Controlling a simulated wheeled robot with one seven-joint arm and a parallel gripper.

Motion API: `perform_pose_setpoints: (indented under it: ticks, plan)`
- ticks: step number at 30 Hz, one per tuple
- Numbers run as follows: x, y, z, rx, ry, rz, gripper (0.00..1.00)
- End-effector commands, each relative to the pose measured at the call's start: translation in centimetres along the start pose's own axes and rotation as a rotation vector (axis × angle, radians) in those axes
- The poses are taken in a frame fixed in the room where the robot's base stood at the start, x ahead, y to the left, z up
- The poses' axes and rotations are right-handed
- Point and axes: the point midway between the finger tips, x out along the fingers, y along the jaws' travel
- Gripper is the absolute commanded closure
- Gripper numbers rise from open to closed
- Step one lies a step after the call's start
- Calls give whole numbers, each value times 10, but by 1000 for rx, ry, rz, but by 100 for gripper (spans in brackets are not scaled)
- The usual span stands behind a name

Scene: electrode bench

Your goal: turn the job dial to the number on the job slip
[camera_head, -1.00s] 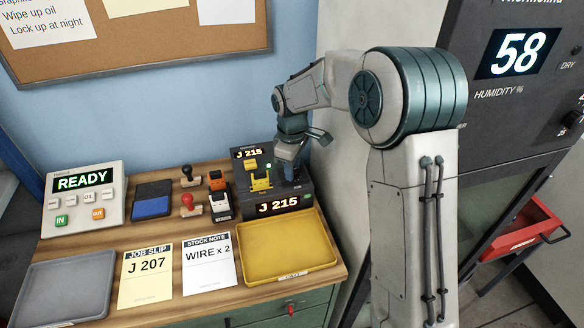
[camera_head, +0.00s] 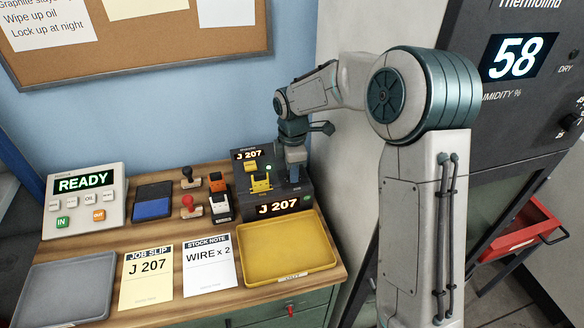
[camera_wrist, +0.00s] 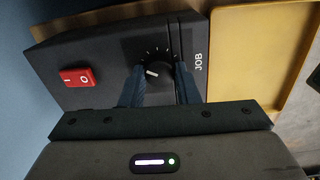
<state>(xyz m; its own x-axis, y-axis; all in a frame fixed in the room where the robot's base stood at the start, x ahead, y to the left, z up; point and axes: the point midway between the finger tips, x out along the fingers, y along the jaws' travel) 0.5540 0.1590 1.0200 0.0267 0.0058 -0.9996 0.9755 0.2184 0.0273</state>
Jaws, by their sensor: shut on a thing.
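The yellow job slip (camera_head: 146,278) lies at the front of the bench and reads J 207. The dark job unit (camera_head: 262,228) stands at the bench's back right. Its front display (camera_head: 277,208) reads J 207, and its upper display (camera_head: 247,155) also reads J 207. In the wrist view the black job dial (camera_wrist: 154,72) with a white pointer sits beside the word JOB. My gripper (camera_wrist: 157,76) is shut on the dial, one finger on each side. In the head view my gripper (camera_head: 293,178) is over the unit's right part, and the dial is hidden.
A red rocker switch (camera_wrist: 77,77) is on the unit near the dial. A yellow tray (camera_head: 287,278) lies in front of the unit. The stock note (camera_head: 208,264), stamps (camera_head: 191,206), a blue pad (camera_head: 152,202), a grey tray (camera_head: 70,290) and a READY panel (camera_head: 84,200) fill the bench.

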Motion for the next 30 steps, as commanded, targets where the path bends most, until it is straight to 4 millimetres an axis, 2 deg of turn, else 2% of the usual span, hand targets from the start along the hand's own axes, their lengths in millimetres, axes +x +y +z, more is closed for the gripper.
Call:
perform_pose_setpoints:
  ticks: [13, 14, 15, 16, 25, 30]
  plan:
    - [-1, 1, 0, -9, 0, 4, 94]
    - [-1, 1, 0, -9, 0, 4, 63]
    - [-1, 1, 0, -9, 0, 3, 52]
    - [-1, 1, 0, -9, 0, 3, 50]
    - [-2, 0, 0, -8, 0, 2, 50]
    - [-21, 1, 0, -8, 0, 7, 50]
